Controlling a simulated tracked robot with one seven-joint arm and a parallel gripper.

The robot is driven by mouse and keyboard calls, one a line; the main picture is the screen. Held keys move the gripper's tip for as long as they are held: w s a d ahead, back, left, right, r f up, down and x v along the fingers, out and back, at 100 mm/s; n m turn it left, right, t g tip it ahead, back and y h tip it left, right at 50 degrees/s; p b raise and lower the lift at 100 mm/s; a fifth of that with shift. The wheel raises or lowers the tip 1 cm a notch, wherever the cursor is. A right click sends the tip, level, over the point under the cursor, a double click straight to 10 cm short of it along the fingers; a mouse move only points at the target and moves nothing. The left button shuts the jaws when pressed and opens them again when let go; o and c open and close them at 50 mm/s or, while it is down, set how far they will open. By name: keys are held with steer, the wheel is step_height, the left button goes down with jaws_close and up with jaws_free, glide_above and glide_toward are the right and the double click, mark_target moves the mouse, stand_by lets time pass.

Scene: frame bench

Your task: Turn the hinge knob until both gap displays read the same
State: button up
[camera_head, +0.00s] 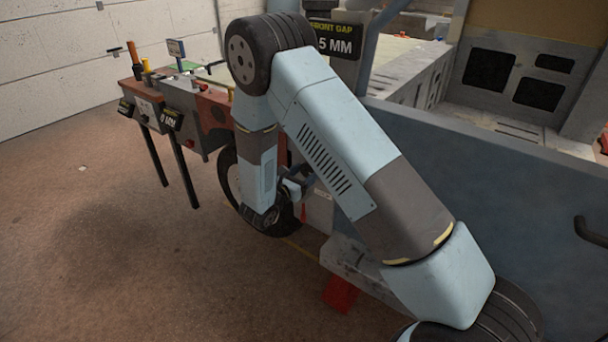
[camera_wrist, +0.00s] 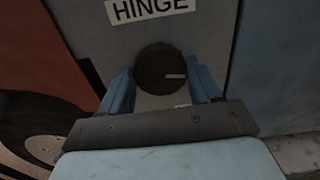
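The hinge knob (camera_wrist: 160,68) is round and black on a grey panel under a HINGE label (camera_wrist: 150,9). Its pale mark points right. My gripper (camera_wrist: 161,76) has its two blue fingers on either side of the knob, with no clear gap at its edges. In the head view my gripper (camera_head: 297,185) is low beside the bench, and my arm hides the knob. The front gap display (camera_head: 335,47) shows "5 MM", with its left part hidden behind my arm. A small dark display (camera_head: 170,119) on the far left box seems to read "0 MM"; its other digits are unclear.
A wheel (camera_head: 230,178) stands behind my forearm. A blue-grey panel (camera_head: 500,190) with a dark handle (camera_head: 592,232) fills the right. The brown floor (camera_head: 120,250) at left is clear.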

steer(key=c, duration=0.5)
steer(key=shift+m, duration=0.3)
steer(key=m, duration=0.5)
steer(key=shift+m, duration=0.4)
steer(key=m, duration=0.5)
steer(key=shift+s+d+f, duration=0.15)
steer(key=shift+m, duration=0.3)
steer(key=o, duration=1)
steer(key=shift+o, duration=0.2)
